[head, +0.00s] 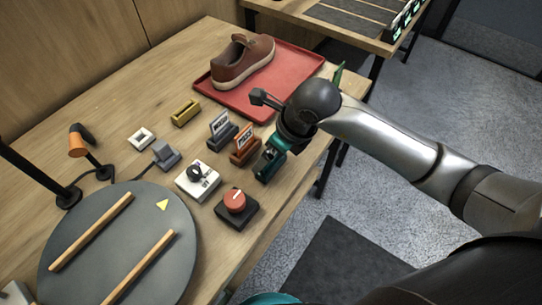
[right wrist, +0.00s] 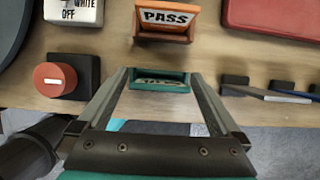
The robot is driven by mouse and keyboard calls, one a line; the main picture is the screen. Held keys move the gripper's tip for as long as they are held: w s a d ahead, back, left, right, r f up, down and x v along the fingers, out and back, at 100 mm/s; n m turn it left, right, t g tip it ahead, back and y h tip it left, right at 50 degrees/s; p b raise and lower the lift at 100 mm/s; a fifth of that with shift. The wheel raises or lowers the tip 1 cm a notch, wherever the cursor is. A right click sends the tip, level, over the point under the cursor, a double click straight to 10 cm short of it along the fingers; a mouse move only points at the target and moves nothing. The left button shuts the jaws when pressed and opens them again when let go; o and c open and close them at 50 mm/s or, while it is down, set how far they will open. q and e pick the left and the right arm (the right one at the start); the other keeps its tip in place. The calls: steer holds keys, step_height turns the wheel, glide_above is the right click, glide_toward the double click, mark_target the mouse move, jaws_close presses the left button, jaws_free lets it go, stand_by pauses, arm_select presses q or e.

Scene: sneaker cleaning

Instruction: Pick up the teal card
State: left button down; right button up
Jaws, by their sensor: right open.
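A teal card holder (right wrist: 170,76) stands near the table's front edge in the right wrist view. A teal card with pale lettering (right wrist: 158,83) shows in it, too small to read. My right gripper (right wrist: 160,88) is open, with its two fingers on either side of the holder as seen from the wrist; I cannot tell whether they touch it. In the head view the right gripper (head: 274,156) is at the front edge, beside the orange holder, and mostly hides the teal holder and card. My left gripper is not in view.
An orange holder with a PASS card (head: 244,146) and a grey holder (head: 221,130) stand close by. A red button (head: 237,201) and a white switch box (head: 197,180) are to the left. A brown sneaker (head: 243,62) sits on a red tray (head: 287,62) behind.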

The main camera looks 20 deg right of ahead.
steer(key=shift+c, duration=0.4)
steer(key=c, duration=1.1)
steer(key=shift+r, duration=0.1)
